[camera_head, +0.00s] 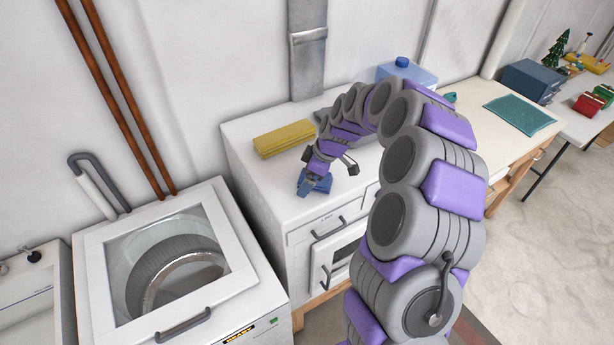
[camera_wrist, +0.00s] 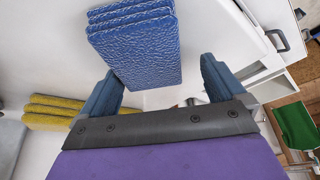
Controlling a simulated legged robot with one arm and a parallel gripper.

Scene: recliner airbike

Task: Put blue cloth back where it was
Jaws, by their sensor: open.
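The blue cloth (camera_wrist: 135,45) is a folded, layered stack lying on a white surface in the wrist view. My gripper (camera_wrist: 160,70) is open, with one finger on each side of the cloth's near end. Gaps show between the cloth and the fingers, more clearly on the right. In the head view my gripper (camera_head: 308,184) is low over the front part of the white cabinet top (camera_head: 262,185). The blue cloth (camera_head: 323,185) shows only as a small patch there, mostly hidden by my gripper and arm.
A folded yellow cloth stack (camera_head: 284,139) lies behind my gripper on the cabinet; it also shows in the wrist view (camera_wrist: 50,112). A glass-lidded washer (camera_head: 180,260) stands to the left. A blue container (camera_head: 408,72) and a teal mat (camera_head: 520,113) are farther right.

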